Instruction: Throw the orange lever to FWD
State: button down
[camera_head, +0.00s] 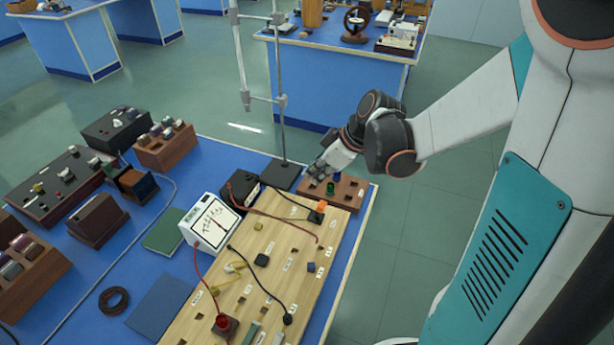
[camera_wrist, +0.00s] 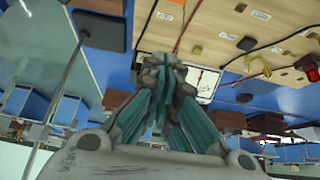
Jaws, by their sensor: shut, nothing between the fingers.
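The orange lever (camera_head: 321,206) stands on a dark base near the far right corner of the wooden board (camera_head: 283,237). Small white labels lie around it, too small to read, so I cannot tell which is FWD or the lever's setting. My gripper (camera_head: 316,174) is above the brown block behind the board, beyond the lever and apart from it. In the wrist view my gripper (camera_wrist: 163,64) is shut and empty. The orange lever cannot be made out in the wrist view, where the board (camera_wrist: 215,22) appears at the top.
A brown block (camera_head: 348,193) with a green knob (camera_head: 331,187) lies under my gripper. A stand with a tall metal rod (camera_head: 281,120) rises close by on the left. A white meter (camera_head: 209,222) and a black box (camera_head: 242,187) sit left of the board. Red and black wires cross it.

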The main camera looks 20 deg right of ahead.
jog(key=shift+p+v, duration=0.4)
jog(key=shift+v, duration=1.3)
jog(key=shift+f, duration=0.1)
